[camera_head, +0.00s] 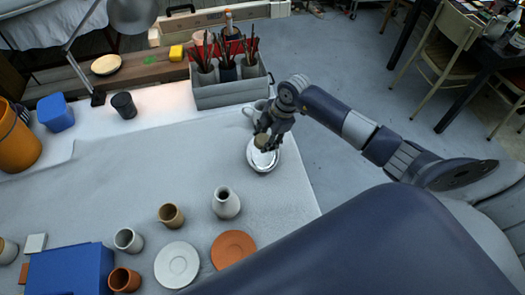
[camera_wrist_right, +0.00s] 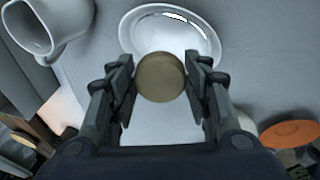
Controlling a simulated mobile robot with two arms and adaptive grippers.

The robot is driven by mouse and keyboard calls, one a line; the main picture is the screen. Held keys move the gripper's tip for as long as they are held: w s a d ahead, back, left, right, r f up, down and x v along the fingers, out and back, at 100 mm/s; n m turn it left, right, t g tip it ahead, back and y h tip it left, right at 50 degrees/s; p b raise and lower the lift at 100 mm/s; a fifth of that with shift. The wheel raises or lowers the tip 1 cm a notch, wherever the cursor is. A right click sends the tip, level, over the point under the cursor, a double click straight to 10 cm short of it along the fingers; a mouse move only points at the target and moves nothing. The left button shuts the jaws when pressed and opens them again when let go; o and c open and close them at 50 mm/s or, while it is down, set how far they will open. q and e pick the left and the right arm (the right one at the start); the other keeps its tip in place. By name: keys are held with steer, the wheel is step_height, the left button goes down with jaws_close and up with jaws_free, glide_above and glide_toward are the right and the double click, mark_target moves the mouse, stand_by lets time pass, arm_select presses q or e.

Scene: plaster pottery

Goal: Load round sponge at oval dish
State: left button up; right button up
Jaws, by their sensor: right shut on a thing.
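The round sponge (camera_wrist_right: 160,80) is a tan-brown disc between the fingers of my right gripper (camera_wrist_right: 160,70). In the head view the sponge (camera_head: 261,141) shows small and partly covered by the right gripper (camera_head: 267,138). The oval dish (camera_head: 263,164) is pale and shiny and stands near the right edge of the table. In the right wrist view the dish (camera_wrist_right: 205,47) lies just beyond the sponge, which overlaps its near rim. I cannot tell whether the sponge touches the dish. My left gripper is not in view.
A white mug (camera_head: 254,111) stands close behind the dish. A grey caddy (camera_head: 231,91) with brushes is at the back. A white vase (camera_head: 226,202) and an orange disc (camera_head: 233,248) are nearer the front. The table (camera_head: 130,180) left of the dish is clear.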

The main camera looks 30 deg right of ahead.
mark_target(261, 137)
step_height(261, 137, up, 4)
steer(key=p, duration=0.4)
steer(key=shift+r, duration=0.1)
stand_by(0.4)
stand_by(0.3)
